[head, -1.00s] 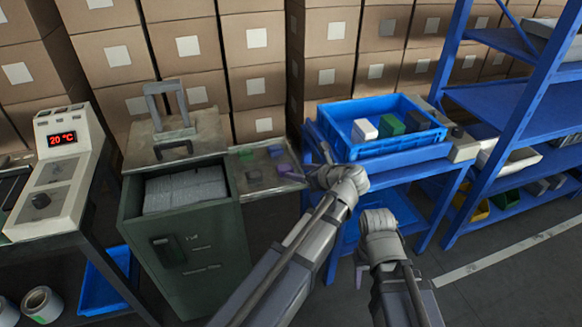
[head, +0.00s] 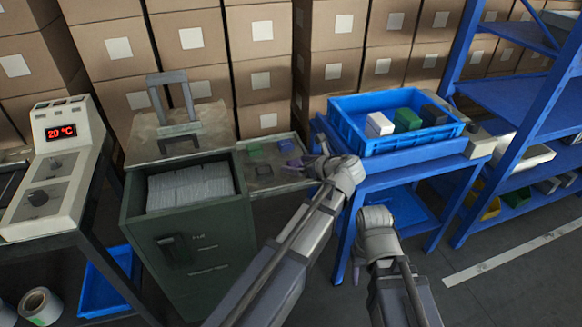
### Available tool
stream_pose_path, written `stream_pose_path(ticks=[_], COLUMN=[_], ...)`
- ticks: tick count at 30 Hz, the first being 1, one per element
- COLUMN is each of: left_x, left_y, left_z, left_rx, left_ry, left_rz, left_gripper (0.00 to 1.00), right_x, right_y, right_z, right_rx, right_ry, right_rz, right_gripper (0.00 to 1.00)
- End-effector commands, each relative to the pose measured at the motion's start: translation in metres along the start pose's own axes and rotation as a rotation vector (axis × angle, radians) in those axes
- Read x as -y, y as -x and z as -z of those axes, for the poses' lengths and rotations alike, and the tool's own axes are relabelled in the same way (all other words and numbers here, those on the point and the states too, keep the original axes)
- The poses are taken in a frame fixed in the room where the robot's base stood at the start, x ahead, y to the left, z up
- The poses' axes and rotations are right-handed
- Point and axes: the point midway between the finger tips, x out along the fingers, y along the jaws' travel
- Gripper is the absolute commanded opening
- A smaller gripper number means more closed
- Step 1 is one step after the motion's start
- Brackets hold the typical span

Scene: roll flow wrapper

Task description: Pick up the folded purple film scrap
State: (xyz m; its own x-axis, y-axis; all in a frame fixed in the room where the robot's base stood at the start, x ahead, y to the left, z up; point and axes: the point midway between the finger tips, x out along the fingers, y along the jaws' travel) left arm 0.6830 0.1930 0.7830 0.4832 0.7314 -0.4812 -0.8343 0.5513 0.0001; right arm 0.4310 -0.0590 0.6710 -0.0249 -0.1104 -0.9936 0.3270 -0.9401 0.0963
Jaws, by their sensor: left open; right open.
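A small purple piece (head: 294,163), which looks like the film scrap, lies at the right side of a shallow grey tray (head: 248,188) beside the green cabinet. Its fold is too small to make out. My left gripper (head: 308,162) is over the tray's right edge, close beside the purple piece. It is open; its fingers are small and partly hidden by the wrist, and I cannot tell whether they touch the piece. My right gripper (head: 374,213) is open and low in front of the blue table, away from the tray.
The tray also holds a green piece (head: 254,148), a blue-purple piece (head: 285,145) and a dark piece (head: 263,171). The green cabinet (head: 200,270) stands left of it. A blue bin (head: 400,146) with several blocks stands right, on a blue table (head: 378,176).

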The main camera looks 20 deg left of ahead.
Motion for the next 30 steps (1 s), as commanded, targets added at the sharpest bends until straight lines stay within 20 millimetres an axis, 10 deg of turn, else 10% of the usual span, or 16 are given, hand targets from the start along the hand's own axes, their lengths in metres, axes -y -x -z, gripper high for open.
stream_pose_path(ticks=[4,24,30], left_x=[-0.0001,-0.0002,-0.0003], left_y=[0.0007,0.0006,0.0007], left_z=[-0.0008,-0.0008,-0.0008], left_rx=[0.000,0.000,0.000], left_ry=[0.000,0.001,0.001], left_rz=[0.001,0.000,0.000], left_gripper=[0.88,0.13,0.10], right_x=[-0.0002,-0.0002,-0.0002], right_y=[0.0010,0.0010,0.0010], right_z=[-0.0004,-0.0002,-0.0002], right_rx=[0.000,0.000,0.000], right_ry=[0.000,0.000,0.000], right_rz=[0.000,0.000,0.000], right_gripper=[0.50,0.50,0.50])
